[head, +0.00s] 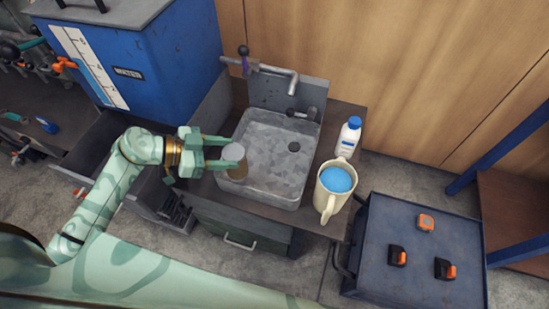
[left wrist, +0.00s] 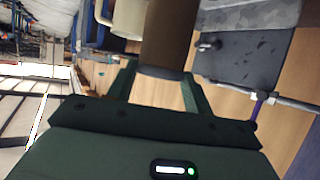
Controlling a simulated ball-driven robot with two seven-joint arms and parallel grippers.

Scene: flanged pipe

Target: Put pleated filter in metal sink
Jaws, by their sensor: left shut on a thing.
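The pleated filter (head: 236,168) is a brownish cylinder with a grey end cap. My left gripper (head: 227,152) is shut on it. In the head view the filter overlaps the left part of the metal sink (head: 270,191); I cannot tell whether it touches the basin. In the left wrist view the filter (left wrist: 168,38) stands out between the two green fingers, and part of the grey sink (left wrist: 245,18) shows at the top right. The sink is a square, mottled grey basin with a dark drain. My right gripper is not in view.
A faucet (head: 272,70) stands behind the basin. A white bottle (head: 348,138) and a cream pitcher (head: 329,203) with blue contents stand right of the sink. A blue tank (head: 150,60) is at the upper left. A dark case (head: 412,255) stands at the lower right.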

